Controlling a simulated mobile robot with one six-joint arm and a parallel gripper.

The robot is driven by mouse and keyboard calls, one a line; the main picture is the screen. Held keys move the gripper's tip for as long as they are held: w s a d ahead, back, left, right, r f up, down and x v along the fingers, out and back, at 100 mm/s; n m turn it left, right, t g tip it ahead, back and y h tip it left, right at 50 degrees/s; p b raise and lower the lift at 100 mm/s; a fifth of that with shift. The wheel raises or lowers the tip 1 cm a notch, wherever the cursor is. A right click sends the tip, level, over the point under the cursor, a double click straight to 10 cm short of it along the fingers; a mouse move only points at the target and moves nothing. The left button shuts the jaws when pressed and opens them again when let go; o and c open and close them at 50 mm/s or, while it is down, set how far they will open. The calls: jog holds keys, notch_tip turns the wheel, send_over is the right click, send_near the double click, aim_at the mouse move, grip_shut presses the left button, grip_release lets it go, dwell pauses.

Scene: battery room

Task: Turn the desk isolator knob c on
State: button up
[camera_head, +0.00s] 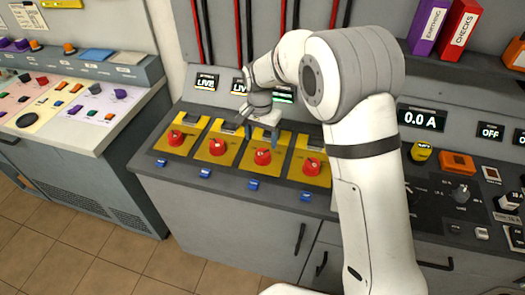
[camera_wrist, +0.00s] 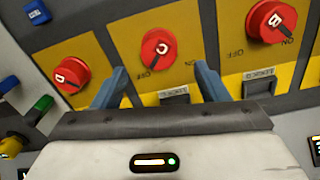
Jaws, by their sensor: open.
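Red knob C (camera_wrist: 160,48) sits on a yellow plate in the middle of the wrist view, with an OFF mark beside it. In the head view knob C (camera_head: 263,157) is third from the left of the red knobs. My gripper (camera_wrist: 160,88) is open and empty. Its two blue fingers lie apart, to either side of knob C and on its wall side in the wrist view. In the head view my gripper (camera_head: 260,132) hangs over the back of knob C's plate. I see no contact.
Knob B (camera_wrist: 271,20) and knob D (camera_wrist: 72,75) stand close on either side. Blue tags (camera_head: 253,184) line the desk's front edge. Displays (camera_head: 207,82) reading LIVE stand behind the left plates. My arm covers part of the desk right of knob D.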

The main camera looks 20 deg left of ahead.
aim_at(262, 153)
jog(key=f+p, duration=0.1)
jog(key=f, duration=0.6)
jog(key=shift+d, duration=0.2)
jog(key=shift+c, duration=0.5)
jog(key=c, duration=0.9)
